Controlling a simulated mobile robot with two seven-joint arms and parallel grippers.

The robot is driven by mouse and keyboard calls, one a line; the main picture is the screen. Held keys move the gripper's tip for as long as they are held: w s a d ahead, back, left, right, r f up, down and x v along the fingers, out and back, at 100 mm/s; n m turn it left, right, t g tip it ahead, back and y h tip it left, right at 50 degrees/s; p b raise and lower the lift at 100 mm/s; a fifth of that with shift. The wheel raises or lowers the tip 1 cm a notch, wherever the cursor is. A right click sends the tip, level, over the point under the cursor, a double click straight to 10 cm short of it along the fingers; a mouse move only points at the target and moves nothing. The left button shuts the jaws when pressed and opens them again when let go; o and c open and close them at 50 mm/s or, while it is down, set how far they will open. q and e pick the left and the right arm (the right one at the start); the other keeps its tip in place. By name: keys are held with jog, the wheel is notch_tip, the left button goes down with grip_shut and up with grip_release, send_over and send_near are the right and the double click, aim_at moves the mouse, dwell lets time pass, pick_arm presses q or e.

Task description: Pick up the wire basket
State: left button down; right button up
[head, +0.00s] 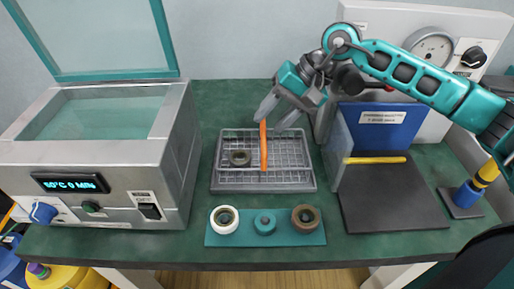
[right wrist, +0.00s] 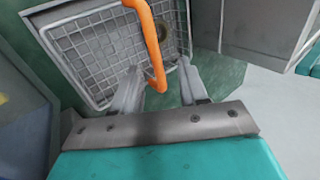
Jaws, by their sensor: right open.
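The grey wire basket (head: 290,150) sits on the green bench in the middle of the head view, with a dark ring (head: 240,157) lying in its left part. Its orange handle (head: 263,146) stands up over the basket. My right gripper (head: 270,115) is open, just above and behind the handle in the head view. In the right wrist view the basket (right wrist: 85,55) fills the top, and the orange handle (right wrist: 150,45) reaches down between the open fingers of my right gripper (right wrist: 160,90). I cannot tell whether the fingers touch it. My left gripper is not in view.
A steel water bath (head: 95,150) with its lid raised stands left. A teal holder (head: 266,238) with several rings lies in front of the basket.

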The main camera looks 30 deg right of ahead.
aim_at(265, 130)
jog(key=x, duration=0.6)
jog(key=shift+s+f, duration=0.2)
jog(key=shift+f, duration=0.15)
grip_shut()
dwell(0.3)
